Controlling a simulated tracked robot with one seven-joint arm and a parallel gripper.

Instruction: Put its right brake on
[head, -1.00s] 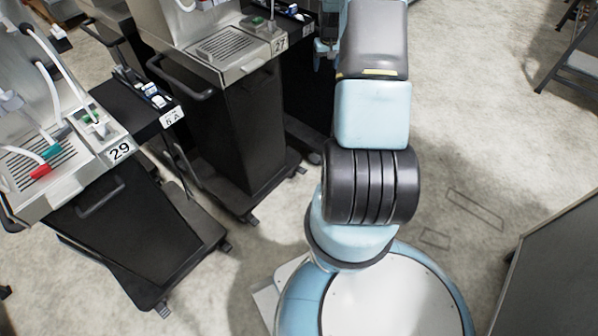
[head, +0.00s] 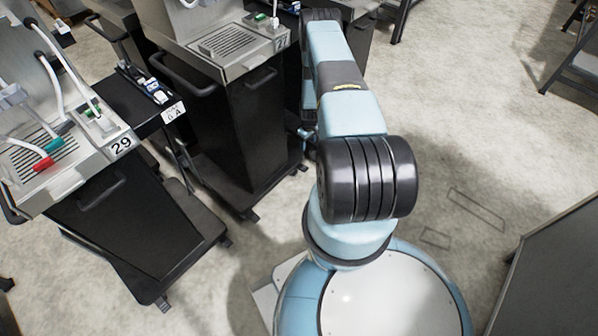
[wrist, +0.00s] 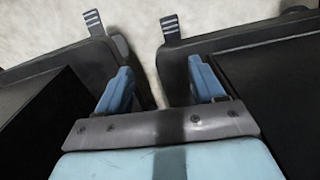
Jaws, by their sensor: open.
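The dispenser trolley marked 27 (head: 245,130) stands left of my arm in the head view. Small dark pedals stick out at its base corners, one at right (head: 302,167) and one at front (head: 250,215). The wrist view shows two dark trolley bases with a gap between them. A striped pedal juts from the left base (wrist: 93,22) and another from the right base (wrist: 170,26). I cannot tell whether either is pressed. My gripper (wrist: 163,88) is open and empty, its blue fingers short of both pedals. In the head view only a bit of it shows, beside the trolley's right side.
The trolley marked 29 (head: 120,230) stands at the left, with a black side table (head: 120,103) between the two. Another dark cabinet (head: 345,45) is behind my arm. A grey panel (head: 560,260) stands at lower right. The floor right of my arm is clear.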

